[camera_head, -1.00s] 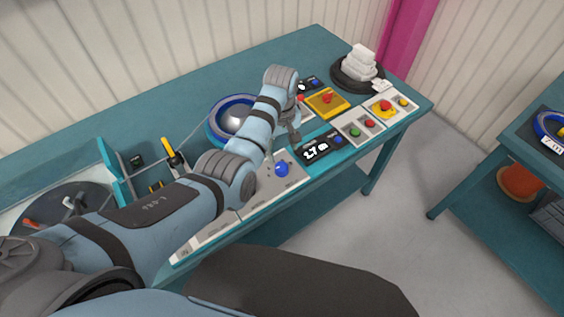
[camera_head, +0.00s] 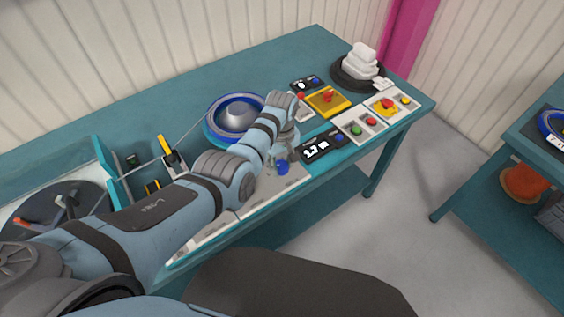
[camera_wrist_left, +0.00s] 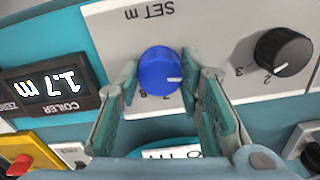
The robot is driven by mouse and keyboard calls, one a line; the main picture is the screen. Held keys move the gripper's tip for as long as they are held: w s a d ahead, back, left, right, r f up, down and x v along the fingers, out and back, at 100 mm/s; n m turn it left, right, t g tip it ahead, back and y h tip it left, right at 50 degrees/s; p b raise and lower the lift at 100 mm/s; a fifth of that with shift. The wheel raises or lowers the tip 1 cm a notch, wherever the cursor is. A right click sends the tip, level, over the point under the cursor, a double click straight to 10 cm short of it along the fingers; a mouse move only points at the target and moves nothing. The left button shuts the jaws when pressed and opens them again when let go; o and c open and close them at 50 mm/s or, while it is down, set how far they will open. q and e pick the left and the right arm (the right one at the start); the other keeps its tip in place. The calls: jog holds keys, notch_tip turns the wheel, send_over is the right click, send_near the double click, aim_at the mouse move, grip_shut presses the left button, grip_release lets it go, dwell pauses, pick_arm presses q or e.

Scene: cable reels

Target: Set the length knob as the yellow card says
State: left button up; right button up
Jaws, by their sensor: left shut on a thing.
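The blue knob (camera_wrist_left: 160,71) sits on a grey panel marked SET m, upside down in the left wrist view, with a white pointer line toward the lower right. It also shows in the head view (camera_head: 282,168). My left gripper (camera_head: 276,161) is shut on it, with one finger at each side. The black coiler display (camera_wrist_left: 47,87) beside the panel reads 1.7 m, also in the head view (camera_head: 322,147). I cannot make out a yellow card with readable text. My right gripper is not in view.
A black knob (camera_wrist_left: 283,53) stands beside the blue one. A yellow plate with a red switch (camera_head: 313,101), red and green buttons (camera_head: 364,127) and a blue-rimmed reel (camera_head: 215,104) are close by. A black tray with white blocks (camera_head: 362,58) is at the far end.

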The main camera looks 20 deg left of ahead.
pick_arm(q)
jog(key=shift+m, duration=0.4)
jog(key=shift+m+p, duration=0.35)
jog(key=shift+m, duration=0.35)
jog(key=shift+m+p, duration=0.3)
jog(key=shift+m, duration=0.9)
jog(key=m, duration=0.6)
jog(key=shift+p, duration=0.35)
jog(key=m, duration=0.6)
jog(key=shift+m, duration=0.4)
jog(key=m, duration=0.6)
jog(key=shift+s+f, duration=0.1)
jog(key=shift+s+m, duration=0.1)
jog(key=shift+m, duration=0.2)
jog(key=o, duration=1.2)
